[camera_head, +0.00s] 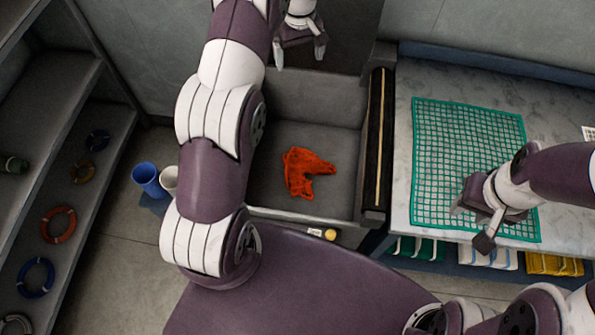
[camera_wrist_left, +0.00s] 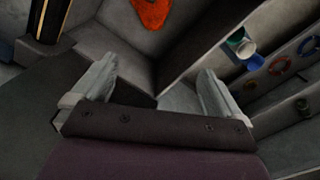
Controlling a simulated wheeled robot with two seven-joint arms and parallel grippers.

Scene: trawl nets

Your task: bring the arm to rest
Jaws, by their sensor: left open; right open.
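My left arm rises from the lower middle of the head view to the top, where my left gripper (camera_head: 300,48) is open and empty above the back of a grey bin (camera_head: 310,95). In the left wrist view its two fingers stand wide apart with nothing between them (camera_wrist_left: 155,90).
An orange cloth-like piece (camera_head: 308,170) lies in the bin; it also shows in the left wrist view (camera_wrist_left: 152,12). A blue cup (camera_head: 148,178) and a pale cup (camera_head: 169,179) stand left of the bin. Shelves with coloured rings (camera_head: 58,225) line the left. Folded nets (camera_head: 555,264) lie under the table.

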